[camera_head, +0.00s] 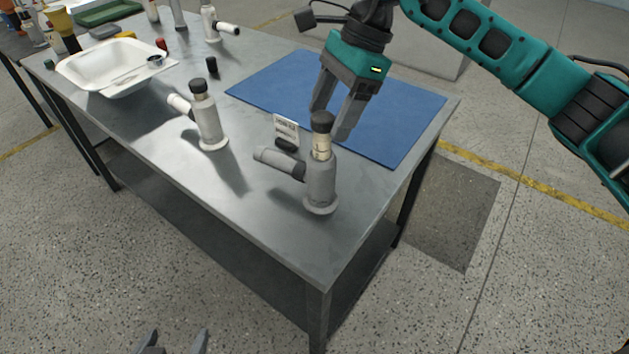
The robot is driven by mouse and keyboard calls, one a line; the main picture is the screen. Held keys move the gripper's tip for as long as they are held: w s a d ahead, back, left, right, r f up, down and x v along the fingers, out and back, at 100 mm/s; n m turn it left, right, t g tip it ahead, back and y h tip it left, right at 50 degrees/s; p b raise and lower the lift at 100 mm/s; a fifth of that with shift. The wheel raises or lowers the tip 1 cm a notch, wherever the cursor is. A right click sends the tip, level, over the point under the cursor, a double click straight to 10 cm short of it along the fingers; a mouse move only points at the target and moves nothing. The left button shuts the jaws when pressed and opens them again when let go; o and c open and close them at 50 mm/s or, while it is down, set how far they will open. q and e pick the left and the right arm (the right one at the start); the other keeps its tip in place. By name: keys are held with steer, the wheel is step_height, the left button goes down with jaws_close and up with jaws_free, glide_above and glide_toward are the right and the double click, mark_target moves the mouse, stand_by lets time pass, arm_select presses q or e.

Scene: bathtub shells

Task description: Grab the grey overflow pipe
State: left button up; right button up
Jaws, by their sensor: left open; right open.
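The grey overflow pipe (319,182) stands upright on the metal table near its front right corner. It has a black cap, a pale band below the cap and a side branch pointing left. My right gripper (330,124) comes down from the upper right, open and empty, with its fingertips close to the cap. The cap appears in front of or between the fingers; the exact depth is hard to tell. My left gripper (175,341) is at the bottom edge, open and empty, well away from the table top; only its fingertips show.
A small label card (286,130) stands behind the side branch. A whiter pipe (208,120) stands to the left, and another (210,22) farther back. A blue mat (400,130) lies behind the grey pipe. A white basin (115,65) is at the far left. The front table surface is clear.

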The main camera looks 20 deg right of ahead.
mark_target(324, 139)
steer(key=x, duration=0.5)
steer(key=shift+s+d+f, duration=0.15)
steer(key=shift+d, duration=0.05)
steer(key=shift+c, duration=0.3)
steer(key=c, duration=1.2)
